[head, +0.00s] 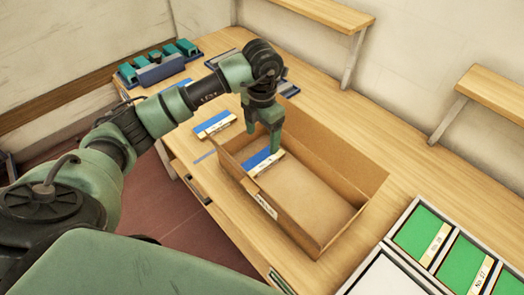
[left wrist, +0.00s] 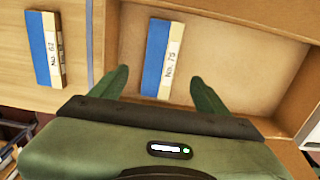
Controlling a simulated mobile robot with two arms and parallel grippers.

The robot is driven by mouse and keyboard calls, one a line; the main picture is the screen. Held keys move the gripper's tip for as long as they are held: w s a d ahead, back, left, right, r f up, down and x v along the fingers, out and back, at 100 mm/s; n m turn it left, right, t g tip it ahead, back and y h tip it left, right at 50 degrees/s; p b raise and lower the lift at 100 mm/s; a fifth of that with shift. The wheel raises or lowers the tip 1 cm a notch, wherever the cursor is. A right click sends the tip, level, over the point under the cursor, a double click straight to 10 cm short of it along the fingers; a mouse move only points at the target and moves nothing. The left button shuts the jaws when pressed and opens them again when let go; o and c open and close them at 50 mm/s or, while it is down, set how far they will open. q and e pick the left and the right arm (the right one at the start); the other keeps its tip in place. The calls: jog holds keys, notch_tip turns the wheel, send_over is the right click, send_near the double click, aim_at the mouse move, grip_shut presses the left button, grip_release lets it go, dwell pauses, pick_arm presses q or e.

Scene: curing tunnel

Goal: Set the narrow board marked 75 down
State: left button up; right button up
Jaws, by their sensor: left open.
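The narrow board marked 75 (head: 259,161), blue with a pale label strip, lies in the left end of the open cardboard box (head: 335,165). In the left wrist view the board (left wrist: 157,55) shows its "No. 75" label, and its near end lies between the spread fingers. My left gripper (head: 264,140) reaches down into the box over the board. It is open, with a gap on both sides of the board in the left wrist view (left wrist: 160,90). My right gripper is in neither view.
A similar board marked 62 (left wrist: 45,50) lies on the wooden table (head: 410,170) left of the box. A rack with teal pieces (head: 160,68) stands at the far left. A tray with green panels (head: 418,232) is at the right. Most of the box floor is clear.

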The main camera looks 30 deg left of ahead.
pick_arm(q)
jog(key=shift+r, duration=1.55)
